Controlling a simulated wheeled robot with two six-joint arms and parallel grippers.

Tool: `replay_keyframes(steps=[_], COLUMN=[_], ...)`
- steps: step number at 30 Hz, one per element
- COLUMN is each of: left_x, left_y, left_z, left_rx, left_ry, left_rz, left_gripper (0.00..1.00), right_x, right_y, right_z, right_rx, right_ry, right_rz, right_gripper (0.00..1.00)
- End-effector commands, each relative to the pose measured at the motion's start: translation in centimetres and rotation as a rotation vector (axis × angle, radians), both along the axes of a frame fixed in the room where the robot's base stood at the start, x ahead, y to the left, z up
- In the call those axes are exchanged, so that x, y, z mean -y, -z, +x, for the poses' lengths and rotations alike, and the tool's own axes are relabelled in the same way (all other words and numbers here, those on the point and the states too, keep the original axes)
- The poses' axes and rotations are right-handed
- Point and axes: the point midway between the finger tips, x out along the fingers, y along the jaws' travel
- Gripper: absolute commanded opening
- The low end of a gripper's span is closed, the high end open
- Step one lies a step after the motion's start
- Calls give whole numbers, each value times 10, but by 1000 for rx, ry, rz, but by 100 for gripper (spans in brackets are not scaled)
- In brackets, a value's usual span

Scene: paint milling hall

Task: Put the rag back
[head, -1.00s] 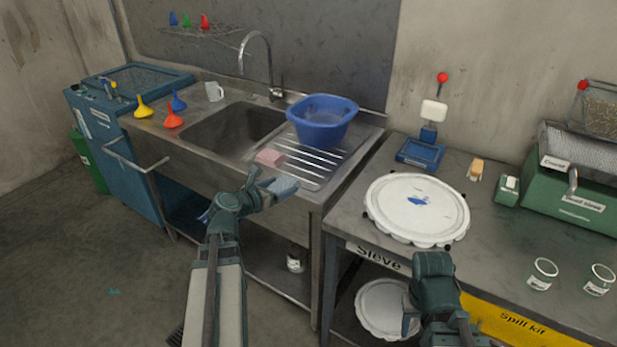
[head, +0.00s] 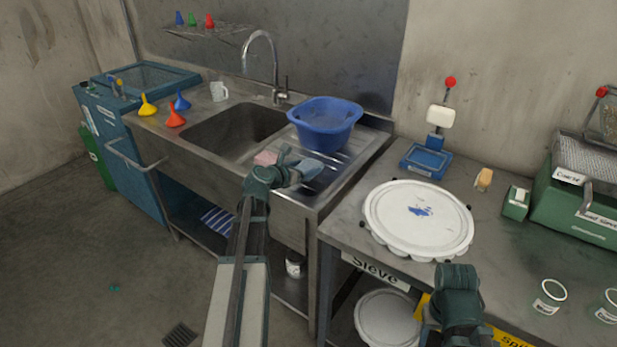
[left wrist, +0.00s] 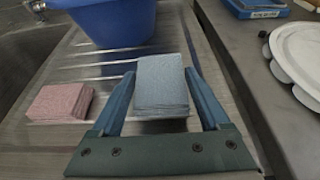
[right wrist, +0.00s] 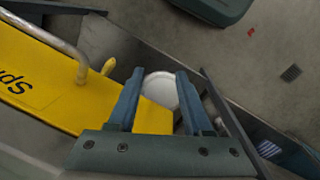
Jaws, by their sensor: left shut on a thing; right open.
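A folded blue-grey rag (head: 308,168) is in my left gripper (head: 292,166), over the front of the ridged drainboard (head: 338,167). In the left wrist view the rag (left wrist: 162,82) sits between the two fingers, and the left gripper (left wrist: 159,78) is shut on it. I cannot tell whether the rag touches the drainboard. A folded pink rag (head: 265,157) lies on the drainboard left of the gripper; it also shows in the left wrist view (left wrist: 60,102). My right gripper (right wrist: 158,78) is open and empty, in front of the right bench.
A blue basin (head: 325,128) stands at the drainboard's back, behind the rags. The sink bowl (head: 235,130) is to the left. A white round lid (head: 418,205) lies on the right bench (head: 400,285). A striped cloth (head: 217,219) is on the lower shelf.

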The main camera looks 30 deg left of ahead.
Motion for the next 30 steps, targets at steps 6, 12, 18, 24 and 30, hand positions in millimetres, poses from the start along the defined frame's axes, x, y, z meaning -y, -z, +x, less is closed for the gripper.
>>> replay_keyframes(steps=[6, 12, 18, 24, 30], left_x=[0, 0, 0, 0, 0], left_y=[28, 35, 34, 36, 36], left_z=[0, -1, -1, -1, -1], left_rx=[0, 0, 0, 0, 0], left_ry=[-4, -9, -9, -8, -9], left_rz=[0, 0, 0, 0, 0], left_gripper=[17, 17, 17, 93, 100], right_x=[0, 0, 0, 0, 0], right_y=[28, 34, 34, 36, 36], right_z=[0, 0, 0, 0, 0], right_rx=[0, 0, 0, 0, 0], right_ry=[0, -1, 0, -1, 0], right_rz=[0, 0, 0, 0, 0], right_gripper=[50, 50, 50, 50, 50])
